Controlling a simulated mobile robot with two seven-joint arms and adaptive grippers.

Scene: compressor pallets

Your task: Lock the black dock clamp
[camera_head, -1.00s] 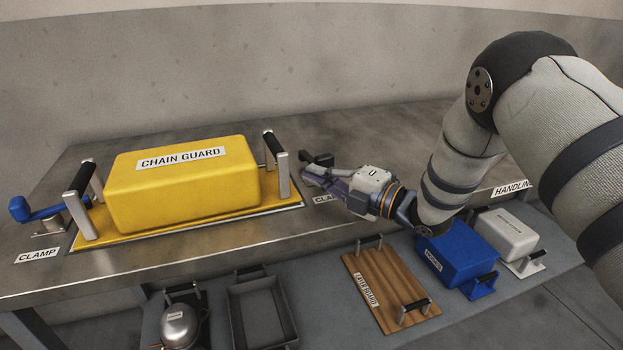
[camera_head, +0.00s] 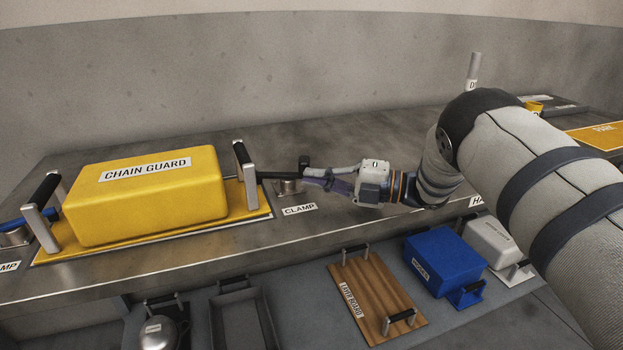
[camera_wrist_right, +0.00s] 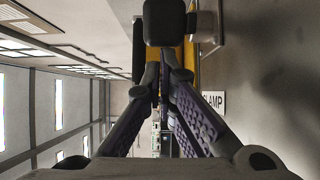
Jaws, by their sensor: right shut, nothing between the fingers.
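The black dock clamp (camera_head: 287,187) stands on the bench at the right end of the chain guard's yellow pallet. Its black bar reaches left to the pallet's right handle, and a black knob (camera_head: 305,162) sticks up at its right. My right gripper (camera_head: 306,179) is shut and empty, with its fingertips close to the clamp's right side; I cannot tell if they touch it. In the right wrist view the knob (camera_wrist_right: 165,22) is just beyond the shut fingers (camera_wrist_right: 160,75). My left gripper is not in view.
The yellow chain guard (camera_head: 150,195) sits on its pallet between two upright handles. A blue clamp (camera_head: 18,232) is at the left edge. A lower shelf holds a wooden board (camera_head: 375,300), a blue box (camera_head: 445,258), a white box and a grey tray. Bench behind the clamp is clear.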

